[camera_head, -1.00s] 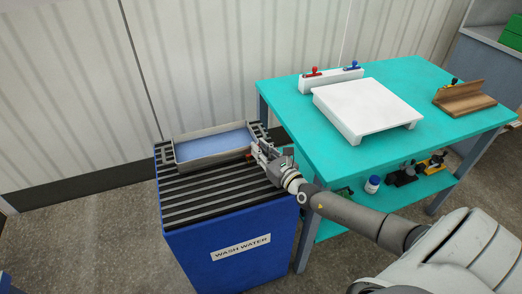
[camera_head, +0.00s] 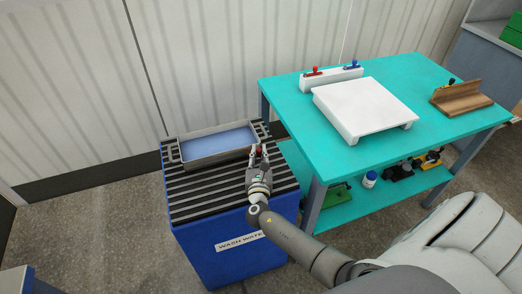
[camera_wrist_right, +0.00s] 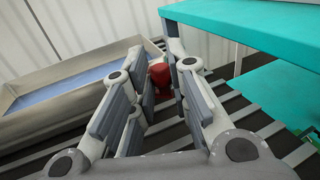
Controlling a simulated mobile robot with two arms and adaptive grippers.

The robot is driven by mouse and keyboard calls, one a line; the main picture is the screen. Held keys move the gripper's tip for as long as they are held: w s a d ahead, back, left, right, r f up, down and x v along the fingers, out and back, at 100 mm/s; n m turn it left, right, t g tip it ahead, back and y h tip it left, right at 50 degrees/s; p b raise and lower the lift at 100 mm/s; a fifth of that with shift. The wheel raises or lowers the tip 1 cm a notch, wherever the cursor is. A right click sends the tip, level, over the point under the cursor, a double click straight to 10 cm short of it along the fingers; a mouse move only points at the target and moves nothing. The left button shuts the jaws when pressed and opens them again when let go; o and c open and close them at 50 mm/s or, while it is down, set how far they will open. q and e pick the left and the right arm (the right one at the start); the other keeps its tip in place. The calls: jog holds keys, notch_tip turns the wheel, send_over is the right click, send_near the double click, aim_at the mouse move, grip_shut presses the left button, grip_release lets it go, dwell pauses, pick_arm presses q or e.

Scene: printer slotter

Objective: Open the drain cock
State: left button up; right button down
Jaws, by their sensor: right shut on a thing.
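The drain cock (camera_head: 258,149) is a small red part at the right front corner of a grey metal tray (camera_head: 218,161) that holds bluish water. In the right wrist view the red cock (camera_wrist_right: 160,76) stands between my fingertips, beside the tray's wall (camera_wrist_right: 45,123). My right gripper (camera_head: 257,155) is shut on the cock, with its fingers pointing away from me. The fingers hide part of the cock, so its handle angle cannot be told. My left gripper is not in view.
The tray sits on a dark slatted top (camera_head: 205,195) of a blue wash water bin (camera_head: 205,255). A turquoise table (camera_head: 290,110) with a white stand (camera_head: 365,105) is close on the right. Its lower shelf holds a small bottle (camera_head: 369,180) and other items.

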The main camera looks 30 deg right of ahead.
jog(key=shift+a+f+m+g+h+b, duration=0.1)
jog(key=shift+a+m+g+h+b, duration=0.2)
jog(key=shift+m+g+h, duration=0.25)
jog(key=shift+a+f+m+g+h+b, duration=0.15)
jog(key=shift+m+g+h+b, duration=0.2)
jog(key=shift+h, duration=0.3)
jog(key=m+g+h+b, duration=0.1)
jog(key=g, duration=0.1)
jog(key=a+m+g+h+b, duration=0.1)
jog(key=m+g+h+b, duration=0.1)
jog(key=shift+w, duration=0.15)
jog(key=shift+a+r+m+g+h+b, duration=0.2)
jog(key=shift+m+g+h+b, duration=0.2)
jog(key=shift+m+g+b, duration=0.25)
jog(key=shift+a+r+m+g+h+b, duration=0.15)
jog(key=shift+m+g+h+b, duration=0.25)
jog(key=shift+m+g+b, duration=0.25)
jog(key=c, duration=1.4)
grip_release()
jog(key=shift+o, duration=0.2)
